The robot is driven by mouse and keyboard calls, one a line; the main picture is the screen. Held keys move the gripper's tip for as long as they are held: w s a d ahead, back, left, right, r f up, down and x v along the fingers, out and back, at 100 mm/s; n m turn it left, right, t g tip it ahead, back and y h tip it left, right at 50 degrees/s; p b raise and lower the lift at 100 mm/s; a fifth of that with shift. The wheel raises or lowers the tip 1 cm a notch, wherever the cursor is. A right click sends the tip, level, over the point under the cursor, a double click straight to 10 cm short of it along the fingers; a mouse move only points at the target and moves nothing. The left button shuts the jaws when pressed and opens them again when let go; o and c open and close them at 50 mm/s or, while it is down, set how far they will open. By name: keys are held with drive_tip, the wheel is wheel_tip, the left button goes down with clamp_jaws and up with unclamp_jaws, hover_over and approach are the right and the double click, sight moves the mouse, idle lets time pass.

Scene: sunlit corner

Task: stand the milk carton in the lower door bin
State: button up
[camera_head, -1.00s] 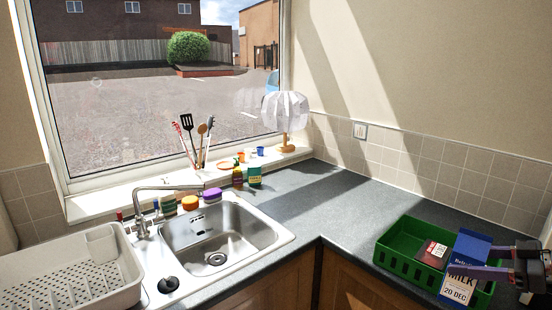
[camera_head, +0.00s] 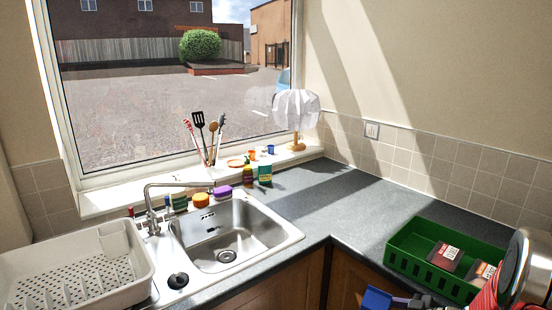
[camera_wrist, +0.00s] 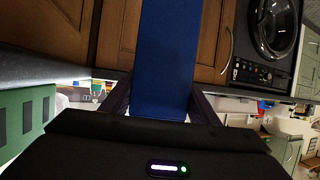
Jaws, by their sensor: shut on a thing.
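The milk carton is blue and shows at the bottom edge of the head view (camera_head: 376,298), in front of the wooden cupboards and mostly cut off. In the wrist view its plain blue side (camera_wrist: 166,60) runs up the middle. My gripper (camera_wrist: 160,106) is shut on it, with a dark finger on either side. In the head view only a dark bit of my gripper (camera_head: 422,301) shows beside the carton. A lower door bin is not visible in either view.
A green crate (camera_head: 402,262) with several small packs stands on the right counter (camera_head: 345,215). The sink (camera_head: 235,235) and white dish rack (camera_head: 130,285) are at left. A dark front-loading machine (camera_wrist: 272,30) and wooden cupboards (camera_wrist: 118,35) show in the wrist view.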

drive_tip(key=a+f, duration=0.4)
drive_tip(key=f, duration=0.1)
drive_tip(key=shift+s+a, duration=0.4)
drive_tip(key=a, duration=0.7)
drive_tip(key=shift+r, duration=0.1)
idle(3.1)
